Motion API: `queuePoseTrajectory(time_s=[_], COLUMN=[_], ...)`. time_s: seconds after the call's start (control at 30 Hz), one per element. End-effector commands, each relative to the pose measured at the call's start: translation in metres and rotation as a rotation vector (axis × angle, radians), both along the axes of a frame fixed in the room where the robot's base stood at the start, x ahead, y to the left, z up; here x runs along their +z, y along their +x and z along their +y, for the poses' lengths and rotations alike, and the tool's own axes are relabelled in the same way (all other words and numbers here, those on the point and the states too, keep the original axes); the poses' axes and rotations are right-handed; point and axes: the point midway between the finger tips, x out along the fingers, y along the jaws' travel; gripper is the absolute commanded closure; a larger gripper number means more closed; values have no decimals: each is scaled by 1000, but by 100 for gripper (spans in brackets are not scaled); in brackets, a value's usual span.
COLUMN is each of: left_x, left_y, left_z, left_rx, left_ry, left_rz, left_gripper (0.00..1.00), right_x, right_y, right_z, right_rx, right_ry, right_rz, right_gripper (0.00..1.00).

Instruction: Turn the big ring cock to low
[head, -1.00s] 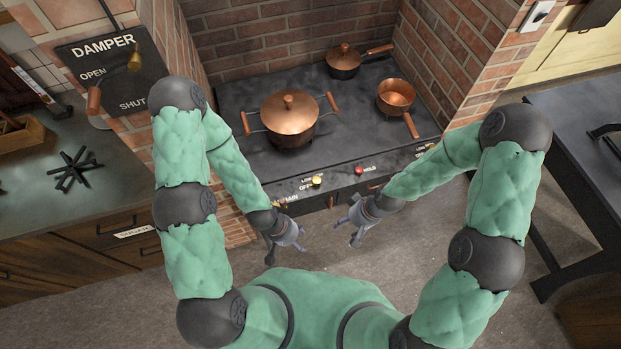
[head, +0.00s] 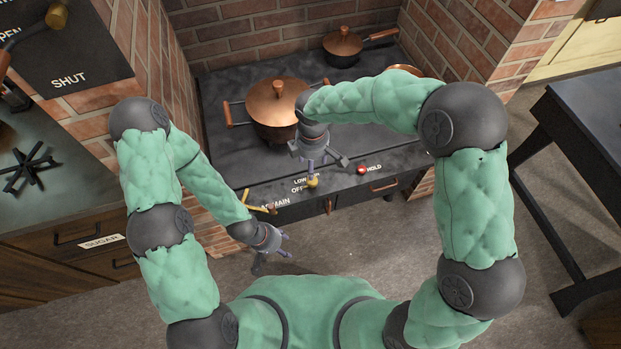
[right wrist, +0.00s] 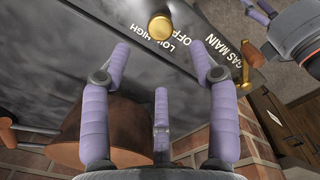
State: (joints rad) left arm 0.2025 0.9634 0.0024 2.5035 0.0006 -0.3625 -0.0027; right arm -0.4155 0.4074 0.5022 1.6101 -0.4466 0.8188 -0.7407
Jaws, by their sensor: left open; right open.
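The big ring cock is a round brass knob (head: 312,182) on the stove's front edge, beside the LOW and OFF lettering. In the right wrist view the same knob (right wrist: 160,27) lies just beyond my fingertips, in line with the gap between them. My right gripper (head: 318,162) is open and empty above the front edge, close to the knob and apart from it in the wrist view. Its spread fingers (right wrist: 160,62) show in the right wrist view. My left gripper (head: 268,250) is open and empty, low in front of the stove. Which mark the knob points to is unclear.
A copper pot (head: 272,110) stands behind my right gripper. A red HOLD button (head: 361,169) is right of the knob, and a brass GAS MAIN lever (head: 258,208) is left of it. A lidded pan (head: 342,45) stands at the back.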

Motion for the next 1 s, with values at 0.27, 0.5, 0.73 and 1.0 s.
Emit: queuePoseTrajectory(time_s=[0.27, 0.5, 0.73, 1.0], left_x=[-22, -33, -36, -35], left_y=[0, 0, 0, 0], left_z=[0, 0, 0, 0], left_rx=[0, 0, 0, 0], left_ry=[0, 0, 0, 0], left_rz=[0, 0, 0, 0], left_gripper=[44, 44, 44, 44], right_x=[-55, -85, -94, -94], right_y=[-1, -1, -1, -1], right_z=[0, 0, 0, 0], right_rx=[-2, -2, -4, -3], right_ry=[-1, 1, 2, 2], right_rz=[4, 2, 2, 2], right_gripper=[40, 40, 40, 51])
